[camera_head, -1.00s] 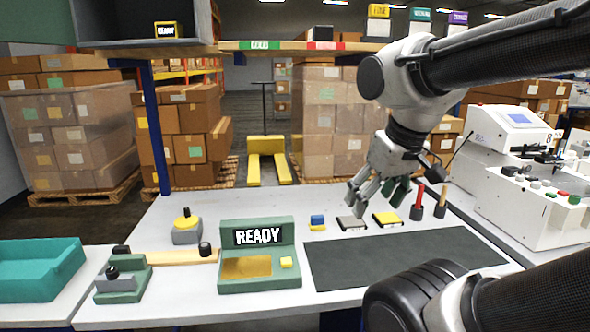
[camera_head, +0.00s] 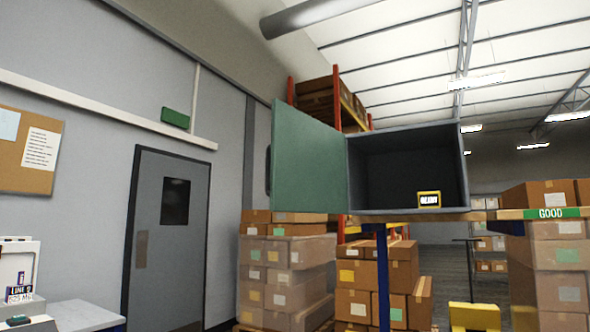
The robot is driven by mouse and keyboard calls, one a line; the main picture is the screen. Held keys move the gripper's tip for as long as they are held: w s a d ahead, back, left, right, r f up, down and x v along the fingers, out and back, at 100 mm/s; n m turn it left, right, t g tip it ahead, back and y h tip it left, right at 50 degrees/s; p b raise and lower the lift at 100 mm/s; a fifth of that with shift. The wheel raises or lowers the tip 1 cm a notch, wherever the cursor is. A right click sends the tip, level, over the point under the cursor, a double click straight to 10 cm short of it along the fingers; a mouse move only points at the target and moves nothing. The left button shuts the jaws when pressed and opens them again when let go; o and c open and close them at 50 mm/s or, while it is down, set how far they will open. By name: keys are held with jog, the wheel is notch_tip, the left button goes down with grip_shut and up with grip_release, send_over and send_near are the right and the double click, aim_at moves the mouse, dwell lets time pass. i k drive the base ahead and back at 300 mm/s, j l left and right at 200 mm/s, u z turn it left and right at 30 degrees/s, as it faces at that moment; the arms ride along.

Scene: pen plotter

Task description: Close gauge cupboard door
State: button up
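The gauge cupboard (camera_head: 408,213) is a dark grey box on the overhead shelf, right of the middle in the head view. Its green door (camera_head: 310,160) stands wide open, swung out to the left from the cupboard's left edge. A dark handle (camera_head: 268,170) shows at the door's far left edge.
Stacked cartons (camera_head: 285,265) stand behind and below. A grey room door (camera_head: 168,235) is at left. The space left of the cupboard door looks clear.

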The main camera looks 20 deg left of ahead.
aim_at(305, 161)
jog(key=i+j+z, duration=0.1)
jog(key=j, duration=0.7)
jog(key=i+j+z, duration=0.15)
jog(key=j, duration=0.65)
jog(key=j+z, duration=0.1)
jog(key=j, duration=0.7)
jog(key=i, duration=0.05)
